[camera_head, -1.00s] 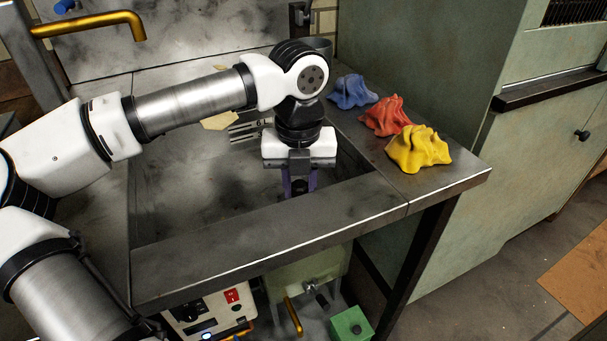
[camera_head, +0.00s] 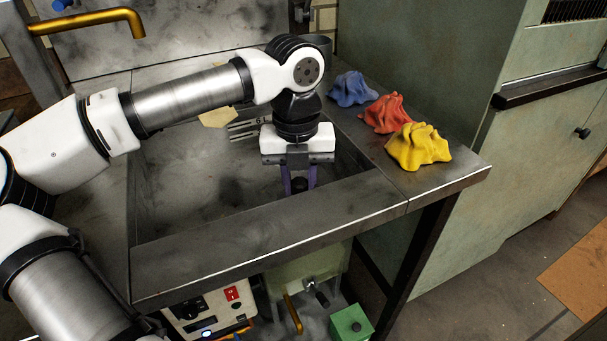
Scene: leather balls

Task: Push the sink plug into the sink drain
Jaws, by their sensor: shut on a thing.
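My gripper (camera_head: 299,185) points down inside the right part of the metal sink (camera_head: 190,190), near its front wall. Its two purple fingers straddle a small dark thing between them, and the jaws are shut on it. That thing is probably the sink plug (camera_head: 299,185), but it is small and dark and its outline is hard to tell. The sink drain is not visible; the arm and the sink's front rim may hide it. I cannot tell whether the plug touches the sink floor.
Blue (camera_head: 352,89), red (camera_head: 388,113) and yellow (camera_head: 419,147) crumpled cloths lie on the counter right of the sink. A brass tap (camera_head: 100,18) is at the back left. The front rim (camera_head: 270,228) stands close before my gripper. The sink's left part is clear.

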